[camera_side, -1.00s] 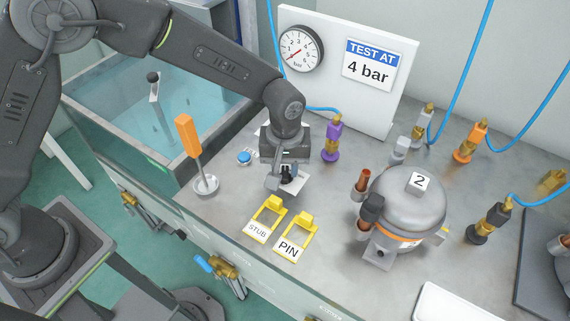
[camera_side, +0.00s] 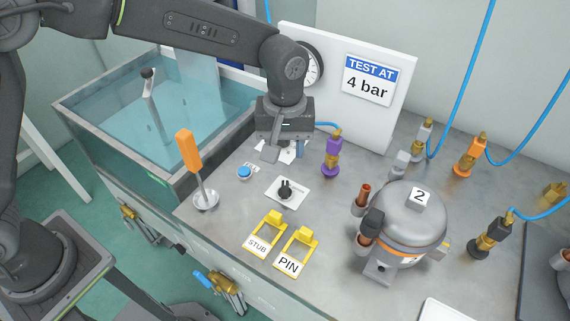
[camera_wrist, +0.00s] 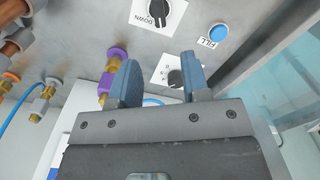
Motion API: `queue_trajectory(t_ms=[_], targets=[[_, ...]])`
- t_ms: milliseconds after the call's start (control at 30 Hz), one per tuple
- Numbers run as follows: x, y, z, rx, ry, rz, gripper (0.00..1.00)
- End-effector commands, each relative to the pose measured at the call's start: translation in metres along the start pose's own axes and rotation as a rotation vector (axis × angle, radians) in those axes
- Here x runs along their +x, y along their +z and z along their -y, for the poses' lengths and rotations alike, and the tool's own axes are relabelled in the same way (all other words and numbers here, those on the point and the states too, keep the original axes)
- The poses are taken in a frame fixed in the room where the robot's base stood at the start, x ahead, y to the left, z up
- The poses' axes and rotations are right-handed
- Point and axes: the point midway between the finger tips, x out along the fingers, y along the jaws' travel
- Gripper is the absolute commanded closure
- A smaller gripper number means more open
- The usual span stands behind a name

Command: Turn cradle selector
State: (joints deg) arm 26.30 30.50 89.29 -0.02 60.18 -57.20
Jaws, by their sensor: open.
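The black selector knob (camera_side: 286,190) sits on a white plate on the grey bench, behind the yellow clips. In the wrist view this knob (camera_wrist: 159,10) is at the top edge, and its plate reads DOWN; the rest of the plate is cut off. My gripper (camera_side: 285,153) is open and empty, above and behind that knob, apart from it. In the wrist view my gripper's fingers (camera_wrist: 160,60) stand over a second, smaller dark knob (camera_wrist: 175,78) on a white plate, close to the right finger. I cannot tell whether they touch it.
A blue FILL button (camera_side: 244,173) is left of the knob. An orange-handled lever (camera_side: 188,152) stands at the tank edge. A purple connector (camera_side: 332,153) is close right of my gripper. The gauge board (camera_side: 395,120) stands behind, and compressor 2 (camera_side: 405,215) is at right.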

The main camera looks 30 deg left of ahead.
Motion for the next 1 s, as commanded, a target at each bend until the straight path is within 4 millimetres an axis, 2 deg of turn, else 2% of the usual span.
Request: queue_trajectory(t_ms=[100, 300, 1000], targets=[[-0.019, 0.0, 0.0, 0.0, 0.002, -0.002, 0.57], [-0.033, 0.0, 0.0, 0.0, 0.0, 0.0, 0.57], [-0.036, -0.001, 0.002, 0.002, 0.003, -0.002, 0.57]])
